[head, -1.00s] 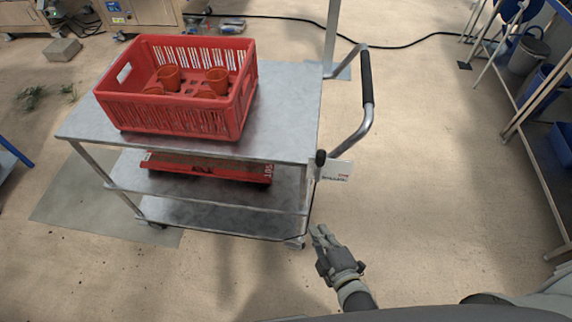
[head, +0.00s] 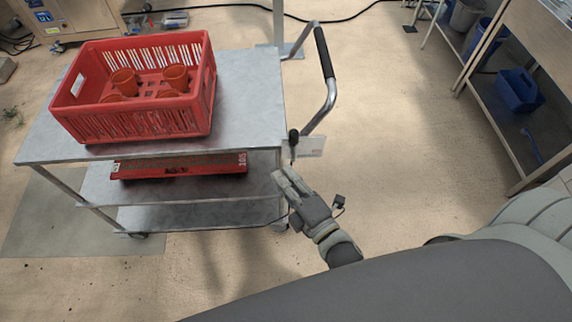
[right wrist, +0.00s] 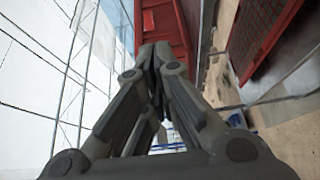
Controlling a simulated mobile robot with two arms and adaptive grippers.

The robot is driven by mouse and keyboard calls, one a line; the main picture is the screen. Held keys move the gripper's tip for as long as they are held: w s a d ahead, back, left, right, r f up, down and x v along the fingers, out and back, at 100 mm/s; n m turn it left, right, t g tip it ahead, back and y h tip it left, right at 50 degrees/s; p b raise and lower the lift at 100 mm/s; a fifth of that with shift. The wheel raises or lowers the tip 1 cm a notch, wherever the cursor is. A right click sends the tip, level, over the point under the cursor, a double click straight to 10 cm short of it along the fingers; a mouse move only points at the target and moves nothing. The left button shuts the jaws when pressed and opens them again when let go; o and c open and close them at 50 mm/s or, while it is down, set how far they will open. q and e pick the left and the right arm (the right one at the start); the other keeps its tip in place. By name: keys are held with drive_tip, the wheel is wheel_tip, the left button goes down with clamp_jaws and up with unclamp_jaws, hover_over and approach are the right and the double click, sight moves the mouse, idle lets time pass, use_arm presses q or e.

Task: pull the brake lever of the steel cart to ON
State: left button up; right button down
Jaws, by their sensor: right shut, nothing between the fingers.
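The steel cart (head: 245,98) stands left of centre in the head view, with its tubular handle (head: 324,55) at the right end. A short lever with a black knob (head: 294,135), which looks like the brake lever, is at the cart's near right corner beside a small white label (head: 309,146). The label's text is too small to read. My right gripper (head: 281,176) is shut and empty, just below the lever in the picture and apart from the knob. Its closed fingers also show in the right wrist view (right wrist: 160,52). My left gripper is out of view.
A red crate (head: 140,125) with orange pots is on the cart's top, and a red tray (head: 180,165) is on the shelf below. A bench (head: 520,60) with a blue bin (head: 521,92) stands at the right. Floor between cart and bench is clear.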

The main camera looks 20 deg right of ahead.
sight(293, 146)
drive_tip(key=w+d+p, duration=0.2)
drive_tip(key=w+p, duration=0.1)
drive_tip(key=w, duration=0.5)
drive_tip(key=shift+d, duration=0.15)
idle(0.4)
drive_tip(key=shift+d+m, duration=0.2)
drive_tip(key=shift+m, duration=0.1)
